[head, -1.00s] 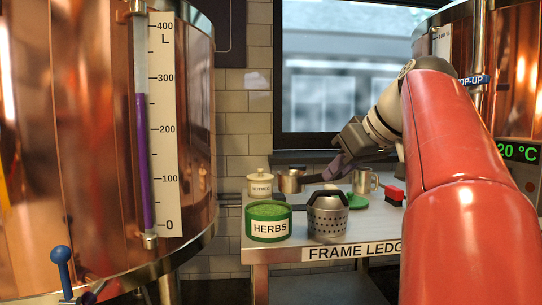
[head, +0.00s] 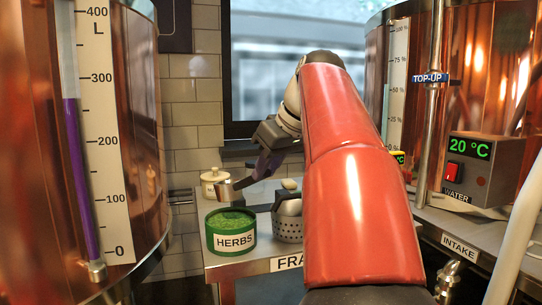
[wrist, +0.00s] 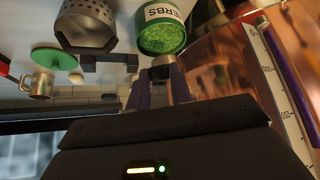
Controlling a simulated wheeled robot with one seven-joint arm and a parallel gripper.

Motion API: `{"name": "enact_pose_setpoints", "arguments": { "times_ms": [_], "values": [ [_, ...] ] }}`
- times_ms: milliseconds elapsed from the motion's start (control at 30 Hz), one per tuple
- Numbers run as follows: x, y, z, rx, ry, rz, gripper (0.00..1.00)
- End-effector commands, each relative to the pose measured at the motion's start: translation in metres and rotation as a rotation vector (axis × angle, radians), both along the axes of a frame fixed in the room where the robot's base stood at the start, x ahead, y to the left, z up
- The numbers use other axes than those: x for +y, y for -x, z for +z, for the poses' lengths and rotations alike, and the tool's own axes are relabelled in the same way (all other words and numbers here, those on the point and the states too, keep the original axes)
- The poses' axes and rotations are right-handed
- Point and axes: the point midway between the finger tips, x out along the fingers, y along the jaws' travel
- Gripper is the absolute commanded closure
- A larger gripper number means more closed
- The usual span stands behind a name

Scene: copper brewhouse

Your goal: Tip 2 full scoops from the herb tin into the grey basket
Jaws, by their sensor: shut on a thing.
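The green herb tin (head: 222,243), labelled HERBS and full of green herbs, stands on the ledge; it also shows at the top of the wrist view (wrist: 160,38). The grey perforated basket (head: 287,227) stands just right of it, partly hidden by my arm; the wrist view shows its side (wrist: 88,22). My gripper (head: 262,171) is shut on a metal scoop (head: 228,189), held above the tin and apart from it. The scoop also shows between my purple fingers in the wrist view (wrist: 162,62). I cannot see into the scoop's bowl.
A cream lidded nutmeg pot (head: 212,182) stands behind the tin. In the wrist view, a metal mug (wrist: 40,84) and a green disc (wrist: 54,57) are beyond the basket. A copper vessel (head: 140,130) is close on the left, and a water control box (head: 482,165) is on the right.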

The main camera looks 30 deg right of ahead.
Motion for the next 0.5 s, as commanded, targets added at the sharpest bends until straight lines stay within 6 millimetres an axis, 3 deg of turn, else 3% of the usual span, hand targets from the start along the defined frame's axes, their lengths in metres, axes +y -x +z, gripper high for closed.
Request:
{"name": "enact_pose_setpoints", "arguments": {
  "times_ms": [500],
  "values": [
    [0.005, -0.021, 0.011, 0.200, 0.044, 0.004, 1.00]
  ]
}}
